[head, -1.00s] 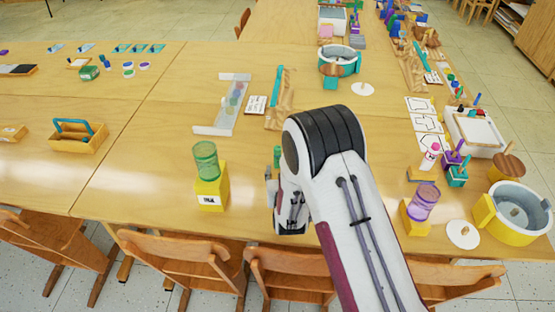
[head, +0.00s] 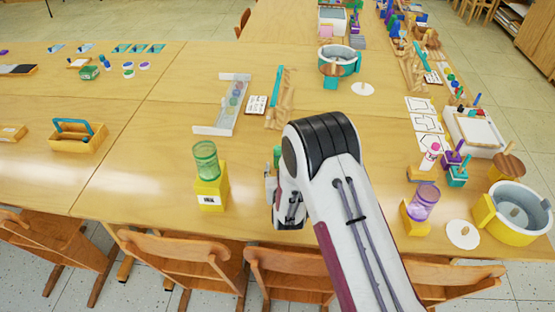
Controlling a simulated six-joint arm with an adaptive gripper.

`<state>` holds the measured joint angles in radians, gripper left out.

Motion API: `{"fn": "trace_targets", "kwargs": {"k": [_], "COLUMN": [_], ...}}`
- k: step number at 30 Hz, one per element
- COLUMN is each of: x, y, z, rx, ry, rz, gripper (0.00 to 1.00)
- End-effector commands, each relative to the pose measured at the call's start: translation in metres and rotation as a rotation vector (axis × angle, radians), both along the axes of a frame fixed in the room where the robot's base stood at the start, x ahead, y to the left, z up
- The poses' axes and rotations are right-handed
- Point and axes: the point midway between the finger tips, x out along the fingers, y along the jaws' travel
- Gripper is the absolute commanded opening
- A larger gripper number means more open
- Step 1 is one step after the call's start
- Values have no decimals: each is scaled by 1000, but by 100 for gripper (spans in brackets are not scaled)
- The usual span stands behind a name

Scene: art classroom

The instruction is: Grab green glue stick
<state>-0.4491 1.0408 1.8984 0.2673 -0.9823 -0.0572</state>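A small upright green object (head: 277,152), which looks like the green glue stick, shows just left of my arm's black joint. Its lower part is hidden by my arm and gripper. My gripper (head: 270,186) points down near the table, right at or just in front of the green object. Its fingers are mostly hidden behind my arm, so I cannot tell whether they are open or shut, or whether they touch the object.
A yellow block with a green jar (head: 206,162) stands left of my gripper. A yellow block with a purple jar (head: 422,203) stands to the right, near a yellow pot (head: 519,235). Wooden chairs (head: 185,257) line the front edge. The table left of the green jar is mostly clear.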

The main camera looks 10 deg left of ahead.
Motion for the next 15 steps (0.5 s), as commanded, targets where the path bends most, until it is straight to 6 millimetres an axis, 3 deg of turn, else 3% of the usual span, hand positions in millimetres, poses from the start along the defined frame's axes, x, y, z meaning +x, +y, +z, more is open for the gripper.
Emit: {"fn": "trace_targets", "kwargs": {"k": [15], "x": [6], "y": [1], "z": [-1], "rx": [0], "ry": [0], "rz": [0], "gripper": [38]}}
